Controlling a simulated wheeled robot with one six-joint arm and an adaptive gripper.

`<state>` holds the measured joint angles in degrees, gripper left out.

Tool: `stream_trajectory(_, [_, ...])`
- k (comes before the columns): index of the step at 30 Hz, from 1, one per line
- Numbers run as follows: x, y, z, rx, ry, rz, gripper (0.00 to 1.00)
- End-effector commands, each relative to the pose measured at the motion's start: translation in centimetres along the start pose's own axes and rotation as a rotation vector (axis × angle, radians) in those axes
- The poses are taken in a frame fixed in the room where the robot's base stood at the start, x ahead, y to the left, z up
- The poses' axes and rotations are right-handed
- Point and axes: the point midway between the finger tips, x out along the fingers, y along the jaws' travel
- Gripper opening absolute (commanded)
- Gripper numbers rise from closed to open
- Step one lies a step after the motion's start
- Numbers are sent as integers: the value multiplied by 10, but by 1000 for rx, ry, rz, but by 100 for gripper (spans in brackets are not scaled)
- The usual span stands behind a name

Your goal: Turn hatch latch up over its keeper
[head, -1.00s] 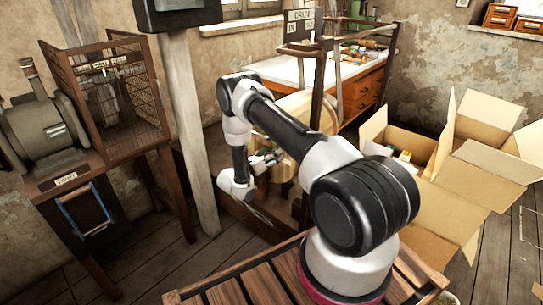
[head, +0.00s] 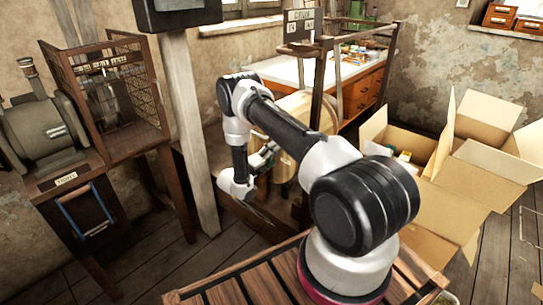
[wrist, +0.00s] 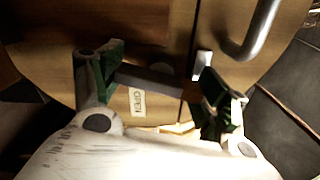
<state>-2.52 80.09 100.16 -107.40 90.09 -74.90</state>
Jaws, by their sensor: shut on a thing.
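The hatch latch (wrist: 150,80) is a short dark bar in the wrist view, lying nearly level across the round wooden hatch face (wrist: 60,75). My gripper (wrist: 162,82) is shut on it, with a green-padded finger at each end of the bar. A small pale metal piece (wrist: 203,62), perhaps the keeper, sits just above the right finger beside a dark vertical seam. In the head view my gripper (head: 265,157) is at the wooden drum (head: 292,108), and the latch is too small to make out there.
A curved metal handle (wrist: 258,30) stands out from the hatch face, up and right of my gripper. A small label (wrist: 137,102) is below the latch. In the head view, a post (head: 190,125) stands left of my arm and open cardboard boxes (head: 440,200) stand at right.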

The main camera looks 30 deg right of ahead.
Motion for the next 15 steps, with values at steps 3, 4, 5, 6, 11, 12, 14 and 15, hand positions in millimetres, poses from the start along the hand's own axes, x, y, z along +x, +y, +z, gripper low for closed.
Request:
stream_trajectory(3, [0, 0, 0, -81, -1, 2, 51])
stream_trajectory(4, [0, 0, 0, -100, -1, 2, 51])
stream_trajectory(5, [0, 0, 0, -117, -1, 2, 51])
stream_trajectory(6, [0, 0, 0, -139, -1, 2, 51])
stream_trajectory(11, [0, 0, 1, -207, -2, 2, 51])
stream_trajectory(12, [0, 0, 1, -219, -2, 2, 51])
stream_trajectory(14, [0, 0, 1, -234, -2, 2, 51])
stream_trajectory(15, [0, 0, 1, -242, -2, 2, 51])
